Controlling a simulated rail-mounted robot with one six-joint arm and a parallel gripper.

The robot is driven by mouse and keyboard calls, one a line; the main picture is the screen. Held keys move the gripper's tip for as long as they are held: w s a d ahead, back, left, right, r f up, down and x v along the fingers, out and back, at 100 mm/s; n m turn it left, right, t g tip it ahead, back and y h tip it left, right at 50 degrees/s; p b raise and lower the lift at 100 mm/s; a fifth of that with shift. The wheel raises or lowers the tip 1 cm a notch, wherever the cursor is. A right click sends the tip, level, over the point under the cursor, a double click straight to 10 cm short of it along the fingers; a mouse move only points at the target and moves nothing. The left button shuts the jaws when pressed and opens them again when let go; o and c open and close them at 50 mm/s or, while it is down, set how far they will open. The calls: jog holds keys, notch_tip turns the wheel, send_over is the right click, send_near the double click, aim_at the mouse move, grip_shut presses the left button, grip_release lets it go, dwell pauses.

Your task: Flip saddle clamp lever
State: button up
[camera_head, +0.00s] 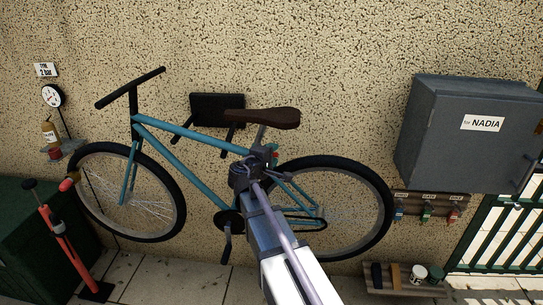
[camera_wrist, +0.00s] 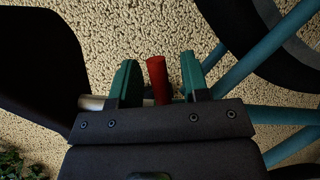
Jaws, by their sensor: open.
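The saddle clamp lever (camera_wrist: 156,78) is a short red bar. In the wrist view it stands between the two green fingers of my gripper (camera_wrist: 157,62), with small gaps on both sides. My gripper is open around it, and its lower end is hidden behind the gripper body. In the head view my gripper (camera_head: 264,157) is at the top of the seat tube, below the brown saddle (camera_head: 262,118); a bit of red shows there. The silver seat post (camera_wrist: 92,102) shows left of the fingers. The clamp itself is mostly hidden by my gripper.
The teal bicycle (camera_head: 190,134) stands along the rough wall, its rear wheel (camera_head: 385,205) to the right. A black wall bracket (camera_head: 217,109) is behind the frame. A grey cabinet (camera_head: 460,135) hangs at right, and a red pump (camera_head: 65,240) stands at left.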

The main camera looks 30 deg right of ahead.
jog(key=shift+c, duration=0.3)
grip_shut()
